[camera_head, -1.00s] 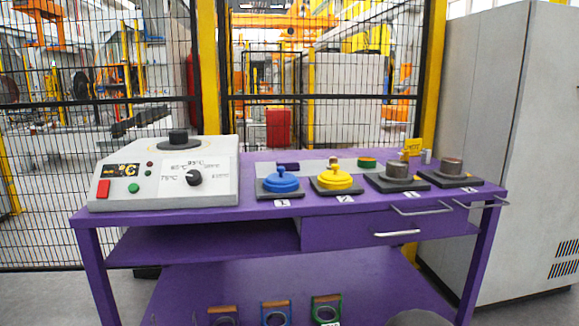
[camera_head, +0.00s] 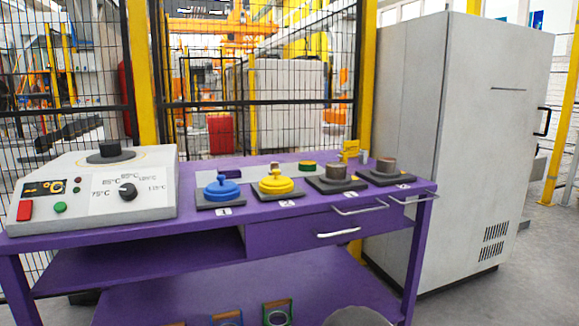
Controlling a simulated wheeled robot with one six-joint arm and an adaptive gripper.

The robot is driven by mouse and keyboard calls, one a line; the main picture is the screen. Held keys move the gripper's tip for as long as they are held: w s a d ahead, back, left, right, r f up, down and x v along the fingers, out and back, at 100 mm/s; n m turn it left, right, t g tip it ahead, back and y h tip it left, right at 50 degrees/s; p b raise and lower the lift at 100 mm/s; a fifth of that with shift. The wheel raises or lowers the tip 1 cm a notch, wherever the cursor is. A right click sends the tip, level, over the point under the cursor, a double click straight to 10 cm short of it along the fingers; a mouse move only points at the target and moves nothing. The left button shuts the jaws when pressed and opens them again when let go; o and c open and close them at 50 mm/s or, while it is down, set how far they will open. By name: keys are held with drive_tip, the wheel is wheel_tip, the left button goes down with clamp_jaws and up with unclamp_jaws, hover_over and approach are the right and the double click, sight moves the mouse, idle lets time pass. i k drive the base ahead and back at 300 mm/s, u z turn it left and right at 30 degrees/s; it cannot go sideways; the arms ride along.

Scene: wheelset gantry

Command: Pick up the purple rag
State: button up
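A small dark purple patch (camera_head: 231,174), which may be the purple rag, lies on the light grey strip at the back of the purple workbench (camera_head: 225,252). It sits behind the blue-lidded pot and is too small to tell for sure. My gripper is not in view.
A tall grey cabinet (camera_head: 410,150) stands right. Mesh fencing is behind; floor at far right is clear.

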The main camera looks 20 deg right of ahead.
sight(230, 172)
drive_tip(key=k, duration=0.55)
drive_tip(key=u, duration=0.5)
drive_tip(key=i, duration=1.5)
drive_tip(key=z, duration=0.45)
